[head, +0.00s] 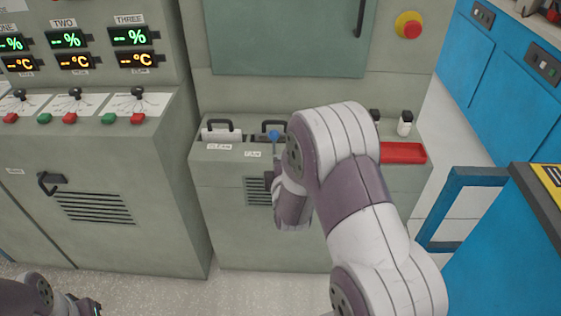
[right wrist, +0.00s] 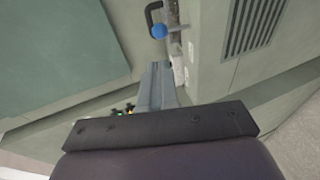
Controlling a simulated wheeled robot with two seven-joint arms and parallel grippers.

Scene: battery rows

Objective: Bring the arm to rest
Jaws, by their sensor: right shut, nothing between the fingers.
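My right arm reaches forward from the lower right of the head view. Its gripper (head: 269,180) is at the front of the low grey cabinet, partly hidden by my wrist. In the right wrist view the fingers (right wrist: 158,72) are together with nothing between them. A blue ball knob (head: 274,134) is just above the gripper in the head view. It also shows beyond the fingertips in the right wrist view (right wrist: 159,31), apart from them. My left gripper (head: 88,304) shows only partly at the lower left edge, and its jaws cannot be made out.
The low cabinet (head: 222,220) has slots with black handles (head: 221,125) and a red tray (head: 402,153). A small white bottle (head: 404,124) stands behind the tray. A control console (head: 100,165) is on the left, and a blue cart (head: 510,240) on the right. Floor shows in front.

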